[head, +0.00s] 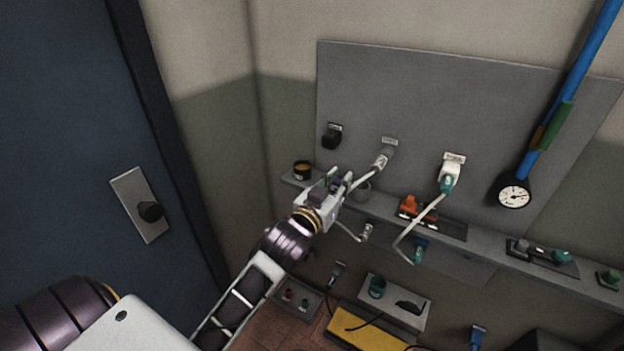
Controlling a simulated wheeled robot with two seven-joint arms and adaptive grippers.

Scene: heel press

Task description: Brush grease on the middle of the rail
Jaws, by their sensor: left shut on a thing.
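My left gripper (342,183) is over the left part of the wall shelf, in front of the grey panel. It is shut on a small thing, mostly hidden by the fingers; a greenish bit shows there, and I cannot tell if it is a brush. A dark round pot with yellowish contents (302,170), which looks like the grease, stands on the shelf just left of the gripper. To the right, a dark flat strip that looks like the rail (447,229) lies on the shelf, with an orange block (411,207) at its left end. The gripper is apart from it. My right gripper is out of view.
White hoses or levers hang from the panel (420,110), one crossing in front of the rail (421,222). A gauge (514,194) hangs at right. Below are a yellow mat (370,331) and a white box (400,308).

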